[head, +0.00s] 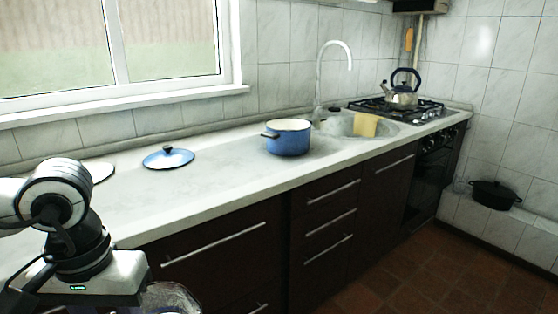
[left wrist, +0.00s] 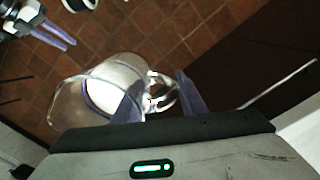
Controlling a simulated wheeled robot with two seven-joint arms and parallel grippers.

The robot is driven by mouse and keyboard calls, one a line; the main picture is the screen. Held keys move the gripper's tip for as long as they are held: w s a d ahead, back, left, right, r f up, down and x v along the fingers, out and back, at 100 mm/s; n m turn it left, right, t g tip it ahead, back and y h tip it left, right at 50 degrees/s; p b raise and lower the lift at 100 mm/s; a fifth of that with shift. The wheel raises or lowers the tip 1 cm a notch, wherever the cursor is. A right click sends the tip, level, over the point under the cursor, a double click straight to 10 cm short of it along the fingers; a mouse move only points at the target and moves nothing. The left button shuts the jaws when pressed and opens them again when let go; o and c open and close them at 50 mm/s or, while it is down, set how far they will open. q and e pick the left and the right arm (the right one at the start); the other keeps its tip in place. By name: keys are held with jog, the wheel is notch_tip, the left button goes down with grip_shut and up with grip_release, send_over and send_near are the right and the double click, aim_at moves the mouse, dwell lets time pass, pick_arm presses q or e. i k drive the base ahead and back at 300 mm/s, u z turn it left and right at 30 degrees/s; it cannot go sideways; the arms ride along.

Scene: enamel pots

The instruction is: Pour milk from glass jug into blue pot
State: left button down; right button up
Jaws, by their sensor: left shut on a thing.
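The blue pot (head: 288,142), pale inside and without a lid, stands on the counter in front of the sink. The glass jug (head: 172,297) is partly in the head view at its bottom edge. In the left wrist view the jug (left wrist: 70,103) is clear glass with white milk (left wrist: 112,82) inside. My left gripper (left wrist: 160,88) is shut on the jug's handle, holding it in front of the counter, well away from the pot. Its fingers are hidden in the head view. My right gripper (left wrist: 58,36) shows at the wrist view's top left, with its fingers apart and nothing between them.
A blue lid (head: 168,158) and a pale lid or plate (head: 101,171) lie on the counter (head: 225,178) left of the pot. The faucet (head: 320,80), yellow cloth (head: 365,125) and kettle on the stove (head: 403,94) are to the right. The counter front between lid and pot is clear.

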aim_at(284, 137)
jog(key=z, duration=0.7)
jog(key=i, duration=1.3)
jog(key=u, duration=0.2)
